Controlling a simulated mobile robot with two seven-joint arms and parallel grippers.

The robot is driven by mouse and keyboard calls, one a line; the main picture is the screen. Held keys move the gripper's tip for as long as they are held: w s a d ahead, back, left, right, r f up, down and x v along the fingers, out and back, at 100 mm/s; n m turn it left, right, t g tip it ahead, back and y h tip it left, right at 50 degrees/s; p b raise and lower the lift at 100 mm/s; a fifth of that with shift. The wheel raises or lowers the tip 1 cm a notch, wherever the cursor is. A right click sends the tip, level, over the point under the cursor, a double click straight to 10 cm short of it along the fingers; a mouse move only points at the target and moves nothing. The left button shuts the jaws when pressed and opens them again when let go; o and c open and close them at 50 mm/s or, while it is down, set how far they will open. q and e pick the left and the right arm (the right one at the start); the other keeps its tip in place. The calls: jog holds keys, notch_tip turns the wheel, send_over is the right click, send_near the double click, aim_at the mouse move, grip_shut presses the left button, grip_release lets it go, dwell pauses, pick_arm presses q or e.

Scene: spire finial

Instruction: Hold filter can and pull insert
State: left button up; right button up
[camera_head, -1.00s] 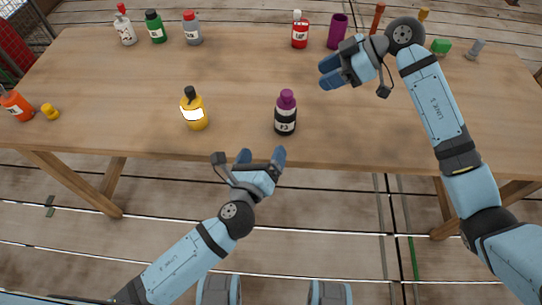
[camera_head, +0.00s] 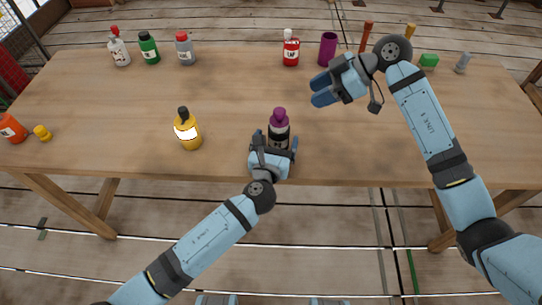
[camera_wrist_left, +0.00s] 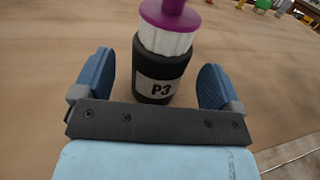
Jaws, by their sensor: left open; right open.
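The filter can appears to be the black bottle (camera_head: 278,141) marked P3, standing upright near the table's front edge. It also shows in the left wrist view (camera_wrist_left: 158,84). A white ribbed part with a purple cap (camera_head: 279,115) sits on top, which looks like the insert. My left gripper (camera_head: 276,141) is open, with one blue finger on each side of the can. In the left wrist view, gaps show between the can and both fingers. My right gripper (camera_head: 317,90) is open and empty above the table, right of and behind the can.
A yellow bottle (camera_head: 188,131) stands to the left of the can. Several bottles, a purple cup (camera_head: 327,49) and a green block (camera_head: 429,60) line the back of the wooden table (camera_head: 230,85). An orange bottle (camera_head: 11,128) is at the left edge. The middle is clear.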

pick_arm(q)
jog(key=shift+x, duration=1.5)
jog(key=c, duration=1.1)
